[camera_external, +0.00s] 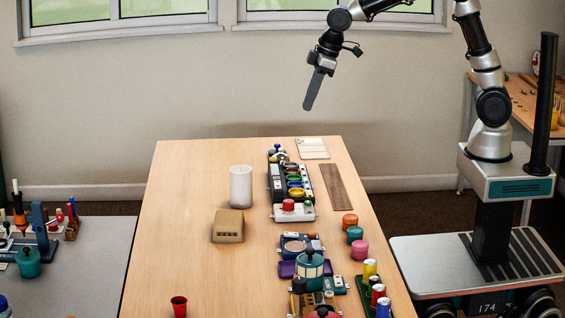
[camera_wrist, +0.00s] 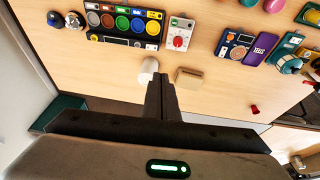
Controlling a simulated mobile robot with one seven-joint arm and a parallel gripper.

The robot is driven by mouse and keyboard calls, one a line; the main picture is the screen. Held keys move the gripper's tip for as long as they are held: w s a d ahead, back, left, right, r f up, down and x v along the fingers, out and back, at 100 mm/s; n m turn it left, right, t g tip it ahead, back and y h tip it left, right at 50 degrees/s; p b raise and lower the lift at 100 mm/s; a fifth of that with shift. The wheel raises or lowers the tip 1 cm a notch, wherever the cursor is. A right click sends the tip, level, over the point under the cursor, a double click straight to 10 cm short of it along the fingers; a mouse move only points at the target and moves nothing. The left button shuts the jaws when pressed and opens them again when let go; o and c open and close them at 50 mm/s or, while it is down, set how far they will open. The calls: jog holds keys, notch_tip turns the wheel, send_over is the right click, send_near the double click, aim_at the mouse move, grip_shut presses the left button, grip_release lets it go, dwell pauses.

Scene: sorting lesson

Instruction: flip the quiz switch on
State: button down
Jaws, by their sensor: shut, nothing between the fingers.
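My gripper (camera_external: 308,106) is shut and empty, high above the far end of the table. In the wrist view its fingers (camera_wrist: 161,78) are together. A small white box with a red knob (camera_external: 288,205) stands on the table beside the black panel; in the wrist view the red knob (camera_wrist: 179,42) sits below a small green mark. The black panel (camera_wrist: 97,33) carries several coloured round pads and a row of small coloured tabs. I cannot tell for sure which part is the quiz switch or how it is set. My gripper touches neither unit.
A white cylinder (camera_external: 240,186) and a tan box (camera_external: 228,227) stand left of the panel. Coloured pots (camera_external: 355,234), cans (camera_external: 377,293) and a teal-lidded jar (camera_external: 310,264) stand nearer. A red cup (camera_external: 179,306) is at front left. The table's left side is mostly clear.

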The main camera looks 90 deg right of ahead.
jog(key=w+d+f+b, duration=0.1)
jog(key=w+d+f, duration=0.1)
jog(key=f, duration=0.3)
jog(key=w+d+f+b, duration=0.1)
jog(key=w+d+f, duration=0.1)
jog(key=f, duration=0.3)
jog(key=shift+w+d, duration=0.35)
jog(key=shift+w, duration=0.15)
jog(key=shift+f, duration=0.1)
jog(key=b, duration=0.2)
send_over(277, 182)
jog(key=s, duration=0.1)
notch_tip(277, 182, down, 12)
jog(key=shift+a+f, duration=0.1)
jog(key=shift+f, duration=0.6)
